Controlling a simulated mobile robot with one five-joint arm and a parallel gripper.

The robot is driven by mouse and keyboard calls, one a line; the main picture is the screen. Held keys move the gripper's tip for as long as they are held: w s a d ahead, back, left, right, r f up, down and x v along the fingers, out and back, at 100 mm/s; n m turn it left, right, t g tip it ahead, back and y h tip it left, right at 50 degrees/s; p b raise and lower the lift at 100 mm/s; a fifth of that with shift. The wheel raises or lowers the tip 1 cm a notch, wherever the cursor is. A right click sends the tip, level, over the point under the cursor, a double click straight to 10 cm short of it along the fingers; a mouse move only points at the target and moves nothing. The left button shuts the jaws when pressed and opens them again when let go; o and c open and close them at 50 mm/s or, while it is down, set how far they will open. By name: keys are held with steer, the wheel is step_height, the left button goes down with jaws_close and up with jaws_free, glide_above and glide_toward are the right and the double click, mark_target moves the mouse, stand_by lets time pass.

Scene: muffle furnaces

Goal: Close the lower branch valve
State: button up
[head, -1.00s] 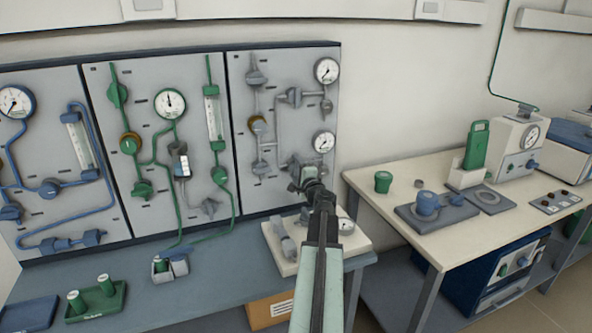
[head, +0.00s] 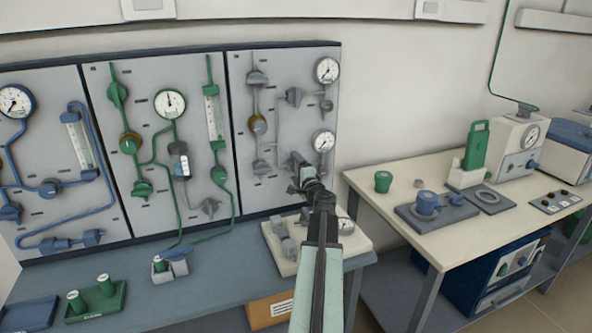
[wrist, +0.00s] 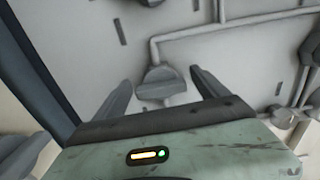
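My gripper (head: 298,172) is in front of the lower part of the right grey panel (head: 290,75). In the wrist view my gripper (wrist: 159,78) is open, its two dark fingers apart with nothing held. A grey valve with a flat-edged handle (wrist: 160,80) shows between and beyond the fingertips, joined to a grey pipe. The handle looks crosswise in that view. I cannot tell for sure that both views show the same valve. My gripper hides part of the panel's lower pipework.
Two gauges (head: 323,141) sit on the panel's right side. Another grey valve (head: 293,97) is higher up. A pale block with grey fittings (head: 285,250) stands on the bench below my gripper. A side table (head: 455,235) with equipment stands to the right.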

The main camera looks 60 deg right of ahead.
steer(key=v, duration=0.7)
steer(key=shift+s+a, duration=0.25)
steer(key=shift+a, duration=0.05)
steer(key=shift+a, duration=0.1)
stand_by(0.4)
